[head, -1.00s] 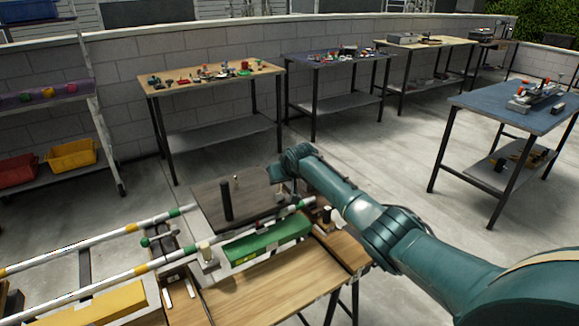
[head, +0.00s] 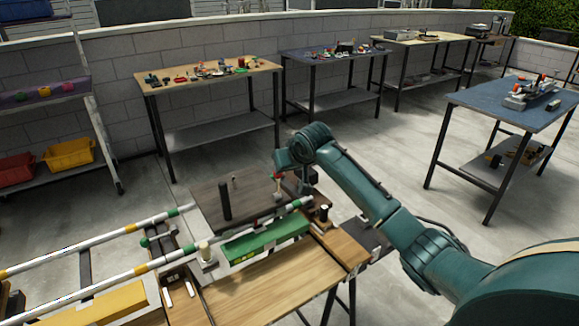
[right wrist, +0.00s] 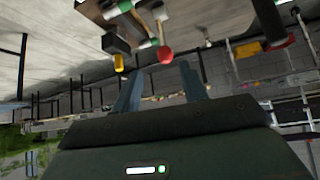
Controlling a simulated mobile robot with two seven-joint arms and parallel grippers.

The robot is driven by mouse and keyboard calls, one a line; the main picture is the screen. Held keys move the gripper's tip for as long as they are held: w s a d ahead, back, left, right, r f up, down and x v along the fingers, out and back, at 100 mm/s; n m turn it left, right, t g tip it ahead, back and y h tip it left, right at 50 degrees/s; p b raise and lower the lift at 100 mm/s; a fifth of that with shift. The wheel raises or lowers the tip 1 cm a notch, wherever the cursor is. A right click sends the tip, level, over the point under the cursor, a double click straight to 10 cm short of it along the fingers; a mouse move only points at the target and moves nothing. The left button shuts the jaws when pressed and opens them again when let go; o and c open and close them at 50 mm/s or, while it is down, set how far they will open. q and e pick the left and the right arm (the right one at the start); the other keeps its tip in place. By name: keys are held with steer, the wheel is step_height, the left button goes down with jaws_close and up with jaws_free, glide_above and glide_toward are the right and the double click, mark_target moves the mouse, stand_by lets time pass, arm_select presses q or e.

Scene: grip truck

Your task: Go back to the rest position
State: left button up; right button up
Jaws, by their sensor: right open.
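My right arm comes in from the right in the head view, with its wrist bent down over the far right end of the wooden bench (head: 255,290). In the right wrist view my right gripper (right wrist: 157,80) has its two fingers apart with nothing held between them. A red ball knob (right wrist: 165,55) shows beyond the fingertips, apart from them as far as I can tell. In the head view the fingertips are small and hard to make out. My left gripper is not in view.
On the bench are striped rails (head: 150,266), a green block (head: 265,241), a yellow block (head: 105,304) and a dark board (head: 205,207) with a black post (head: 226,200). A blue-topped table (head: 500,112) stands right. Open concrete floor lies between the tables.

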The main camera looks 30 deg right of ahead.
stand_by(0.4)
steer(key=s+a+f+n+y, duration=0.1)
steer(key=s+a+f+n, duration=0.1)
steer(key=s+a+f, duration=0.5)
steer(key=s+a+f+n+y, duration=0.15)
steer(key=s+a+f, duration=0.3)
steer(key=f, duration=0.45)
steer(key=s+a+f, duration=0.1)
steer(key=s+a, duration=0.1)
steer(key=s, duration=0.5)
steer(key=s+a+f+t+y, duration=0.1)
steer(key=s+a, duration=0.2)
steer(key=s, duration=0.5)
steer(key=s+a+f+t+y+p, duration=0.1)
steer(key=s+a, duration=0.2)
steer(key=s, duration=0.5)
steer(key=shift+s+f+n, duration=0.15)
steer(key=shift+f+n, duration=0.1)
steer(key=shift+n, duration=0.2)
